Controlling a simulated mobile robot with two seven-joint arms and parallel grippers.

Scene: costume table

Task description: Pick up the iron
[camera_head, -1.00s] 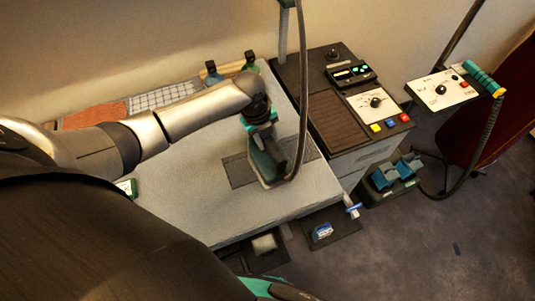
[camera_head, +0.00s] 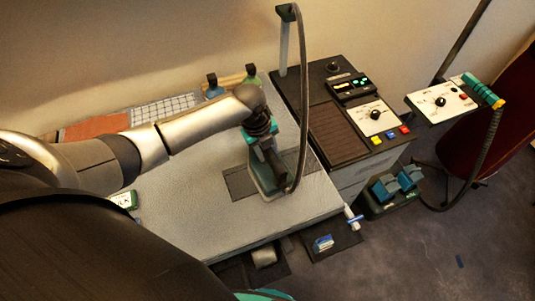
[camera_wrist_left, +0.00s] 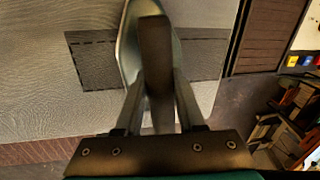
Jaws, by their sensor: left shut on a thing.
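The iron (camera_head: 267,178) is on the dark rest mat (camera_head: 240,184) on the padded table (camera_head: 190,215), with a dark handle and a pale grey-green body. My left gripper (camera_head: 262,143) is over it from above. In the left wrist view the two fingers of my left gripper (camera_wrist_left: 158,105) are shut on the iron's dark handle (camera_wrist_left: 155,50), one on each side. The iron's body (camera_wrist_left: 132,60) shows behind the handle there. Whether its sole touches the mat is hard to tell. My right gripper is not in view.
A dark hose (camera_head: 303,90) hangs from a post down to the iron. A control console (camera_head: 345,110) with coloured buttons stands to the right. A second panel (camera_head: 443,102) stands far right.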

